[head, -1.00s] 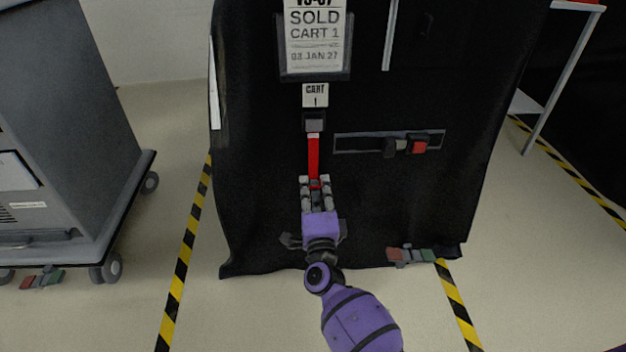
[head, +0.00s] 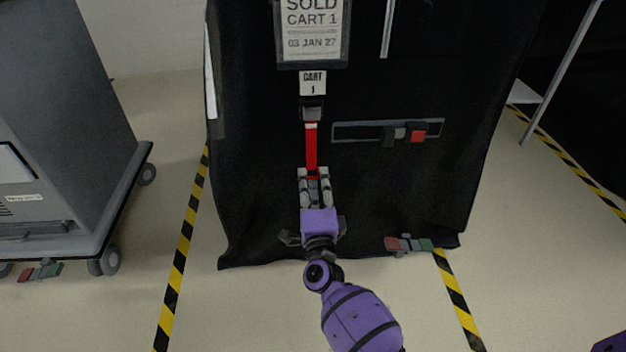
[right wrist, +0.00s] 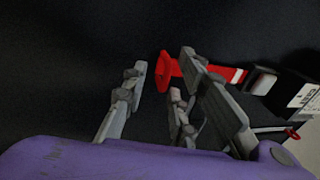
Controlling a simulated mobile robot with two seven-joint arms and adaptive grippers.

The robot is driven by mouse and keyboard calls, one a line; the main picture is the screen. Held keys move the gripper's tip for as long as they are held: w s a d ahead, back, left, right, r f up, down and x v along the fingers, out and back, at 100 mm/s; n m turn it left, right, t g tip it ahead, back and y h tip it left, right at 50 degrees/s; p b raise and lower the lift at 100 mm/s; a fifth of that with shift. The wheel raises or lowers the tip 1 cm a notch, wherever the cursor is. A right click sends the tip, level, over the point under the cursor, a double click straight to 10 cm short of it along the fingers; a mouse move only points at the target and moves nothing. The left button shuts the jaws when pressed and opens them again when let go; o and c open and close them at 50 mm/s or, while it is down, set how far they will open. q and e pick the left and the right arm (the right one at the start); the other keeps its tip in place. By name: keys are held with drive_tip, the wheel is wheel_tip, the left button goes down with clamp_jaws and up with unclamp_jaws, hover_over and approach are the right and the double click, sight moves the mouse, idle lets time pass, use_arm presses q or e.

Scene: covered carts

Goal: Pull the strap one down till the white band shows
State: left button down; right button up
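Strap one is the red strap (head: 311,150), hanging from a buckle (head: 312,108) under the "CART 1" tag (head: 313,83) on the black-covered cart. A thin white band shows across the strap just below the buckle. It also shows in the right wrist view (right wrist: 237,76). My right gripper (head: 315,177) is at the strap's lower end, fingers pointing up. In the right wrist view its fingers (right wrist: 163,62) stand apart, with the strap's red end (right wrist: 165,71) between their tips; no firm hold shows. My left gripper is not in view.
A slot with a grey and a red block (head: 417,130) lies right of the strap. A sold sign (head: 312,42) hangs above. A pedal (head: 408,245) sits at the cover's lower right edge. A grey cart (head: 75,130) stands left, beyond striped floor tape (head: 182,250).

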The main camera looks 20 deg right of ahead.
drive_tip(key=v, duration=0.6)
drive_tip(key=shift+s, duration=0.25)
drive_tip(key=shift+a+f, duration=0.1)
